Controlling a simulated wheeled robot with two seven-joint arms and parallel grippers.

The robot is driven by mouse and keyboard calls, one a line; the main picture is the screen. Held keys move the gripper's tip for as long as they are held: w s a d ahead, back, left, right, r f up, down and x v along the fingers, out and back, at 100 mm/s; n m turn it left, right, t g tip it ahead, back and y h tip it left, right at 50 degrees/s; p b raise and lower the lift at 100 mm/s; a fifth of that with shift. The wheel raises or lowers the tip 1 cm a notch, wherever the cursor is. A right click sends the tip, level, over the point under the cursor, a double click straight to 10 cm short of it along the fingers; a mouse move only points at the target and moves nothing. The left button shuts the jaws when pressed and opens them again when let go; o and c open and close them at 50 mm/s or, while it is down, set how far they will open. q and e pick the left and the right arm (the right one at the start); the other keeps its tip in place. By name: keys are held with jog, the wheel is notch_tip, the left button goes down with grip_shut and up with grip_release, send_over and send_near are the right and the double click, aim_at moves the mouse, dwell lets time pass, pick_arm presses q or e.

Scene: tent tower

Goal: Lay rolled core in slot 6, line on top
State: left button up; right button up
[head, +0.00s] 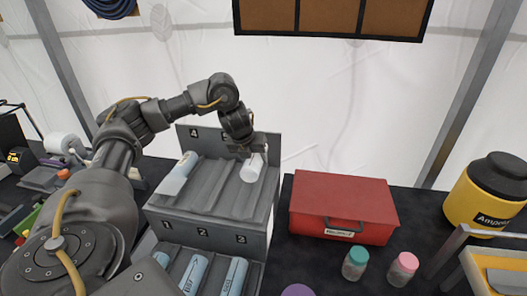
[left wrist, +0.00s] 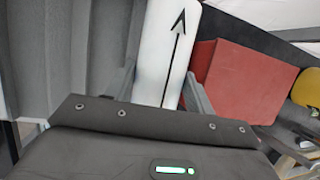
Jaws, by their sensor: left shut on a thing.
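My left gripper (head: 247,153) is over the right end of the rack's upper tier, where slot 6 is. It is shut on a white rolled core (head: 252,170). In the left wrist view the core (left wrist: 168,55) shows a dark line with an arrowhead along the side facing the camera. The grey rack (head: 210,207) has labels 4 and 5 visible on the upper back panel; the 6 is hidden by my arm. I cannot tell whether the core touches the slot. My right gripper is not in view.
A pale core (head: 180,172) lies in slot 4; the middle groove is bare. Lower slots hold light blue cores (head: 235,276). A red toolbox (head: 343,200) stands close right of the rack. Two jars (head: 356,262) and a yellow canister (head: 484,200) stand farther right.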

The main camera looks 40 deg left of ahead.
aim_at(246, 161)
pick_arm(q)
jog(key=shift+t, duration=0.3)
jog(key=s, duration=0.1)
jog(key=s+r, duration=0.1)
jog(key=s, duration=0.2)
jog(key=shift+a+r, duration=0.1)
jog(key=shift+r, duration=0.3)
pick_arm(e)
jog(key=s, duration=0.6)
pick_arm(q)
jog(key=shift+w+f+b, duration=0.3)
jog(key=shift+w+f, duration=0.7)
jog(key=shift+f, duration=0.1)
notch_tip(246, 161, down, 2)
jog(key=shift+f+b, duration=0.1)
jog(key=shift+b, duration=0.6)
jog(key=shift+s+f, duration=0.15)
jog(key=shift+s, duration=0.05)
jog(key=shift+w+f+b, duration=0.2)
jog(key=shift+f+b, duration=0.7)
jog(key=shift+f, duration=0.6)
jog(key=shift+s+f+b, duration=0.1)
jog(key=shift+f+b, duration=0.5)
jog(key=shift+b, duration=0.05)
jog(key=shift+f, duration=0.25)
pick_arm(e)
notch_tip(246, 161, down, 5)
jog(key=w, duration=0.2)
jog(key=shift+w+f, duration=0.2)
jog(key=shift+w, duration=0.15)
